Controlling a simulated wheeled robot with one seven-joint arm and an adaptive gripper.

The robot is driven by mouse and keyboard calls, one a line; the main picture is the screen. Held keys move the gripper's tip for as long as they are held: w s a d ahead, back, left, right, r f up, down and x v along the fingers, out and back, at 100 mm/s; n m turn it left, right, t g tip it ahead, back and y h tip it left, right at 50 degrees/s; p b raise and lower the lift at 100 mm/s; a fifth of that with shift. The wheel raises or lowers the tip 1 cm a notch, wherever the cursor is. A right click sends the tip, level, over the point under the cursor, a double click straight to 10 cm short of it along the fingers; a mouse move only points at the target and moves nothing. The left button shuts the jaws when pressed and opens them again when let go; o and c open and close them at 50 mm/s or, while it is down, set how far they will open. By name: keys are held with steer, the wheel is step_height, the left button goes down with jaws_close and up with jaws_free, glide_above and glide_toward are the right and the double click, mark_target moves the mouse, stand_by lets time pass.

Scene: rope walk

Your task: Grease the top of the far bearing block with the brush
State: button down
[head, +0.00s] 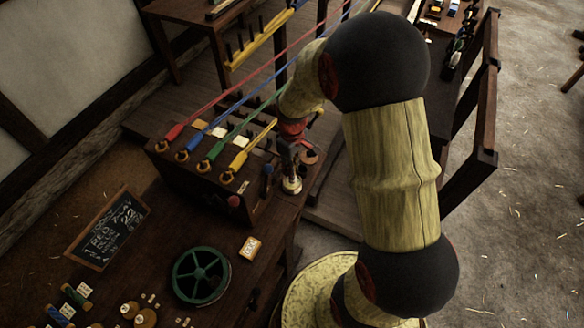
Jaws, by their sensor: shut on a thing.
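My gripper (290,158) points down over the right end of the dark wooden machine box (208,184). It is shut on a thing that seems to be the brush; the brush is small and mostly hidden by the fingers. A small pale, brassy round thing (291,186) shows just below the fingers; I cannot tell whether it is a pot or part of what I hold. Small pale blocks sit among the hooks on the box top. I cannot tell which is the far bearing block, and my arm hides part of that area.
Red, blue, green and yellow strands (222,101) run from the box to the back. A red knob (234,201) is on its front. Wooden railing (484,110) stands right.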

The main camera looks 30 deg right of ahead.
steer(key=shift+s+f, duration=0.1)
steer(key=shift+f, duration=0.5)
stand_by(1.6)
steer(key=shift+r+p, duration=2.45)
steer(key=shift+r, duration=1.15)
